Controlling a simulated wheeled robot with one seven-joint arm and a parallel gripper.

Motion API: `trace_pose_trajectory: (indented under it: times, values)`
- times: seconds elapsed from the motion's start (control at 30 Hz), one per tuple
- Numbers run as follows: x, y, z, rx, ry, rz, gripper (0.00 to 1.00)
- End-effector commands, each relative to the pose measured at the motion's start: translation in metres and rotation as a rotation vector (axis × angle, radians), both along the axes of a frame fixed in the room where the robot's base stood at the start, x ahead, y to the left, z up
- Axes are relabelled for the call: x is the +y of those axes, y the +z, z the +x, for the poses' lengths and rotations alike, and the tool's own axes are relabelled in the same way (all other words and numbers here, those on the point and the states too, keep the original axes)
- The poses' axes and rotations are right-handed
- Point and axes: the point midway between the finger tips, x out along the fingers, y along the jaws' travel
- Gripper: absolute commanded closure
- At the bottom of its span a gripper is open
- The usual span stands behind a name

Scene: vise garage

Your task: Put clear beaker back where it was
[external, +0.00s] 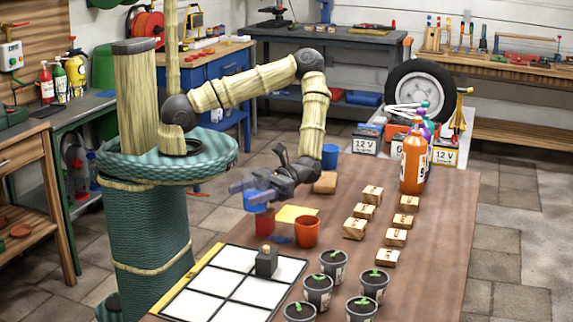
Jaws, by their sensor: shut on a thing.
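My gripper (250,191) is at the end of my arm, above the left edge of the brown table (440,215). It is shut on a pale, bluish see-through thing (263,176), which looks like the clear beaker. Its outline is faint and partly hidden by the fingers, so its exact tilt cannot be told. It is held above the red cup (265,223), clear of the table top.
A white grid board (199,297) bears a dark bottle (266,262). Potted seedlings (317,291), wooden blocks (355,229) and an orange bottle (413,164) occupy the right.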

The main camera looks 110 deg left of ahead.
Motion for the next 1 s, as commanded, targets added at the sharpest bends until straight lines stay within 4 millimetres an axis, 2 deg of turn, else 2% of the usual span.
trace_pose_trajectory:
  times: [0.3,0.57,0.77,1.0]
  values:
    - [0.030,0.031,0.017,0.001,0.290,0.005,0.70]
    - [0.069,0.044,0.043,0.002,0.630,0.004,0.70]
    - [0.111,0.043,0.063,0.002,0.926,0.004,0.70]
    - [0.172,0.031,0.076,0.004,1.274,0.005,0.70]
